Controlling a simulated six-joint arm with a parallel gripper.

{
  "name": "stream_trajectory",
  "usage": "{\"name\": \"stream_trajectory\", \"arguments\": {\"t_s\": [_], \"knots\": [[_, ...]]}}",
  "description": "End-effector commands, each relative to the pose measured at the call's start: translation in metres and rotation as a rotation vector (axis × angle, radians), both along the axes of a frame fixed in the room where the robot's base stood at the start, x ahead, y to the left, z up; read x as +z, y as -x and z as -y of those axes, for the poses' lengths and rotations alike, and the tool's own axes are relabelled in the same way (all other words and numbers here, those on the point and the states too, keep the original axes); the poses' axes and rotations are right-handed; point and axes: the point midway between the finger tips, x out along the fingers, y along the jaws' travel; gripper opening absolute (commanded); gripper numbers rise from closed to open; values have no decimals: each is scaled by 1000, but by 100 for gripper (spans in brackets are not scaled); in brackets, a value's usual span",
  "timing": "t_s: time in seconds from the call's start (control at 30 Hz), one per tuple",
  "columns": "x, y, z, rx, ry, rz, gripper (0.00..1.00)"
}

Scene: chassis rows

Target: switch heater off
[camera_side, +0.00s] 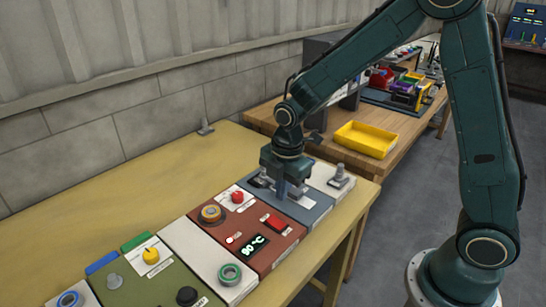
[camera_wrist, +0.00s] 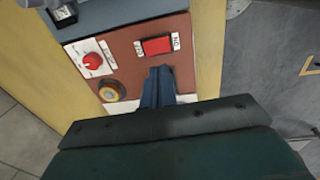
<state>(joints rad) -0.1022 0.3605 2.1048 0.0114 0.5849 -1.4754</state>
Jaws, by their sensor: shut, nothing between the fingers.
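The heater is likely the red-brown panel (camera_side: 252,225) with a lit display (camera_side: 254,244) that seems to read 90 °C. A red rocker switch (camera_side: 275,223) sits on it; in the wrist view the switch (camera_wrist: 157,46) has small white labels at both ends, and which end is pressed I cannot tell. The panel also bears a red knob (camera_side: 238,197) and an orange-ringed dial (camera_side: 211,213). My gripper (camera_side: 286,194) is shut and empty, low over the neighbouring blue-grey panel in the side view. In the wrist view my fingers (camera_wrist: 160,75) point toward the switch, apparently not touching it.
The blue-grey panel (camera_side: 306,216) and a white panel with a metal post (camera_side: 340,177) lie right of the heater. White (camera_side: 183,240) and green (camera_side: 160,282) panels lie left. A yellow tray (camera_side: 365,139) stands on a second table. The yellow table behind is mostly clear.

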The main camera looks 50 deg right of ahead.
Motion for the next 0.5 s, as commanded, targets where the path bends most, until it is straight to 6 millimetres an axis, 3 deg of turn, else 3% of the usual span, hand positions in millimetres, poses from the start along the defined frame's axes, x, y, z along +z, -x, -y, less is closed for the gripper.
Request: {"name": "stream_trajectory", "arguments": {"t_s": [0.23,0.5], "knots": [[34,4,0,0,0,4,0],[50,7,0,0,0,0,0]]}}
